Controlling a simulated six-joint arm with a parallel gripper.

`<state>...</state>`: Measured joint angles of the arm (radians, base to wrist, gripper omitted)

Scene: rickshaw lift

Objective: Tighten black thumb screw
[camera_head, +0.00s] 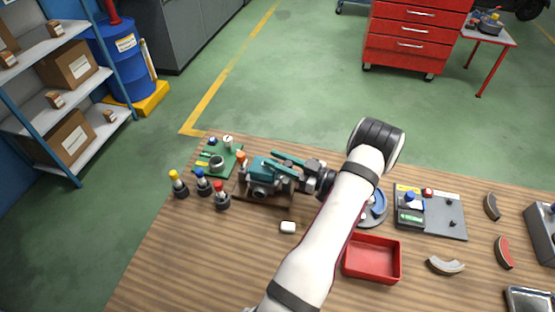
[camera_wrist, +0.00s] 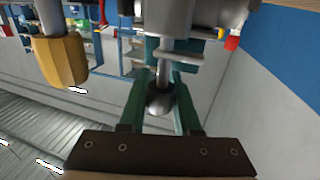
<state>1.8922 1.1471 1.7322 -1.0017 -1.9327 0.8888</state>
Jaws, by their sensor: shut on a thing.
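My gripper (camera_head: 285,163) reaches left over a teal device (camera_head: 256,168) on the wooden bench. In the wrist view its two green fingers (camera_wrist: 161,75) stand on either side of a dark, round knob (camera_wrist: 160,99), which looks like the black thumb screw, and are shut on it. A grey metal shaft (camera_wrist: 178,52) runs from the knob up to a grey body. In the head view the thumb screw is hidden by my gripper or too small to make out. A yellow knob (camera_wrist: 59,60) hangs to the left in the wrist view, apart from the fingers.
Bottles with yellow (camera_head: 178,184), blue (camera_head: 202,182) and red (camera_head: 221,195) tops stand left of the device. A green board (camera_head: 217,160) lies behind them. A white block (camera_head: 288,227) and a red tray (camera_head: 372,259) lie nearer. The bench's front left is clear.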

